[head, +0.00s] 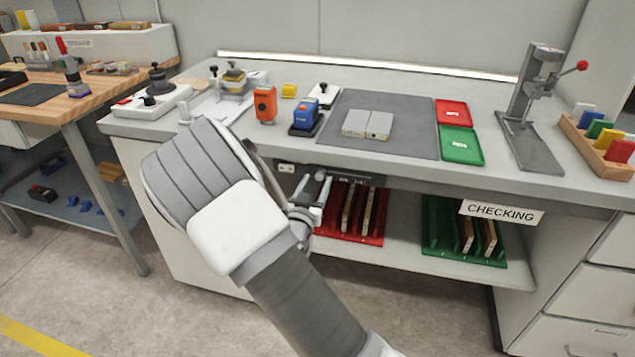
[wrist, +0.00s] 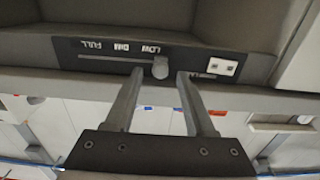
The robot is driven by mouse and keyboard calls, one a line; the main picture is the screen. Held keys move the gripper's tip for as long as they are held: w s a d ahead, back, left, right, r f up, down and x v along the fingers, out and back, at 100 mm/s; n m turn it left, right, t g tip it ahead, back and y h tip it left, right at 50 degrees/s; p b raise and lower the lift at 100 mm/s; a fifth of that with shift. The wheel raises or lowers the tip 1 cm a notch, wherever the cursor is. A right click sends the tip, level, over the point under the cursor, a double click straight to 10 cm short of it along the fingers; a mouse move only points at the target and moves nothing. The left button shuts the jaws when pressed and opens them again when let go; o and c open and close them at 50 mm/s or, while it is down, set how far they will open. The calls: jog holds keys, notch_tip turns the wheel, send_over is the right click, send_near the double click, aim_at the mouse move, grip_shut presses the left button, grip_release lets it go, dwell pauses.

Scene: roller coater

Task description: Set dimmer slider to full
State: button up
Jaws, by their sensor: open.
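The dimmer slider panel is a dark strip (wrist: 115,57) on the bench's underside edge in the wrist view, with its lettering upside down: FULL at the left, DIM in the middle, LOW towards the right. In the head view my gripper (head: 316,190) is at the bench front by the dark panel (head: 350,177), partly hidden by my arm.
A white socket plate (wrist: 224,67) is right of the slider in the wrist view. Below the bench top, a red rack (head: 365,236) and a green rack (head: 440,238) stand on the shelf. A CHECKING sign (head: 501,212) hangs at the front edge, right of my arm.

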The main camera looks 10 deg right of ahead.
jog(key=shift+x, duration=1.05)
grip_shut()
dwell(0.7)
